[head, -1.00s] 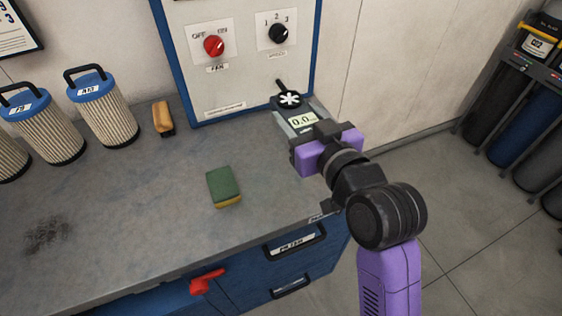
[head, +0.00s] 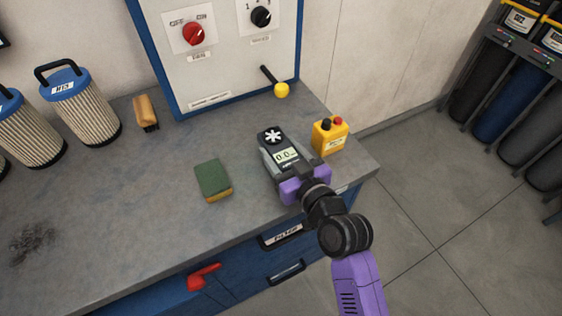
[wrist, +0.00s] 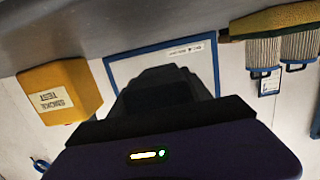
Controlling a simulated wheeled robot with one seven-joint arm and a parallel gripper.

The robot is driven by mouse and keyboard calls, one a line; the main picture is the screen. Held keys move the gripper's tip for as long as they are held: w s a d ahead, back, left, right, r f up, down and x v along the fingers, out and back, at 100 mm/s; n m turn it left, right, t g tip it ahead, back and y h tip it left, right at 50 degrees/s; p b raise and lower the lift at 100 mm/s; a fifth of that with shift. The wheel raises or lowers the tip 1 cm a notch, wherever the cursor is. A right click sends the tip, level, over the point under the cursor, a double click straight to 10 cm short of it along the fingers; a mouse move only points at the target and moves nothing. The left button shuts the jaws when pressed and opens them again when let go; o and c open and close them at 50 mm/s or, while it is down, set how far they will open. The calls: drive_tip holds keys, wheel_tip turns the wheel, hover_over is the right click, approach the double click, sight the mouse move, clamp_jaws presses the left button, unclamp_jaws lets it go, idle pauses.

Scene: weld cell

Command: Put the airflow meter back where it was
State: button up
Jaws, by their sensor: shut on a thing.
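The airflow meter (head: 282,152) is a dark grey handheld device with a white fan symbol and a small display reading about 0.0. My gripper (head: 292,172) is shut on its lower end in the head view. The meter is over the right part of the grey workbench (head: 170,190), between the green sponge and the yellow box. I cannot tell whether it touches the bench top. In the wrist view my gripper's dark body (wrist: 165,100) fills the middle and hides most of the meter.
A yellow smoke test box (head: 329,137) stands close right of the meter; it also shows in the wrist view (wrist: 62,92). A green sponge (head: 213,178) lies to the left. A yellow-knobbed lever (head: 281,89) is behind, by the control panel (head: 222,50). Filter cartridges (head: 82,105) stand far left.

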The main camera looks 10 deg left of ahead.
drive_tip(key=shift+f+b, duration=0.35)
drive_tip(key=shift+f, duration=1.8)
drive_tip(key=shift+f, duration=0.15)
drive_tip(key=o, duration=1.6)
